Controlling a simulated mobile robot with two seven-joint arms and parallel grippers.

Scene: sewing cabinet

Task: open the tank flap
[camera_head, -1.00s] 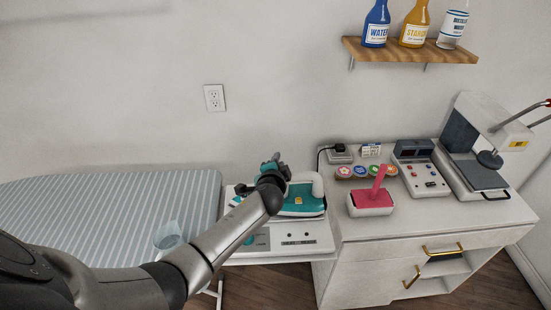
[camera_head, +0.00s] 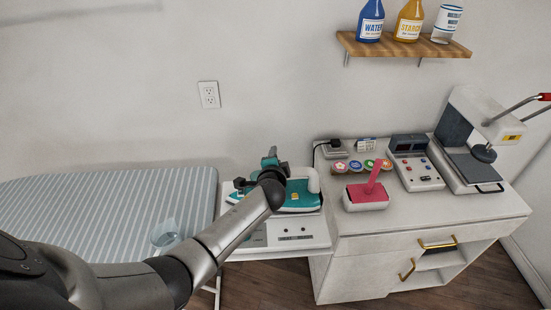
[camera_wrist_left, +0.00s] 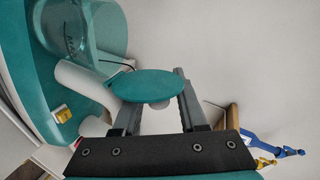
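The teal steam iron (camera_head: 299,195) rests on a white stand (camera_head: 290,240) right of the ironing board. In the left wrist view the iron's teal body (camera_wrist_left: 42,100), its clear tank (camera_wrist_left: 65,28) and its white handle (camera_wrist_left: 82,88) show at the left. A teal oval flap (camera_wrist_left: 150,85) is at my left gripper's fingertips. My left gripper (camera_wrist_left: 158,95) has its fingers apart; the flap covers part of the left finger. Whether they touch it is unclear. In the head view my left gripper (camera_head: 274,163) is above the iron and its arm hides part of it. My right gripper is not in view.
The striped ironing board (camera_head: 110,205) bears a clear cup (camera_head: 166,236). The white cabinet (camera_head: 430,215) holds a pink-topped item (camera_head: 367,194), colored spools and machines. Bottles stand on a wall shelf (camera_head: 400,48). Bare wall is behind the iron.

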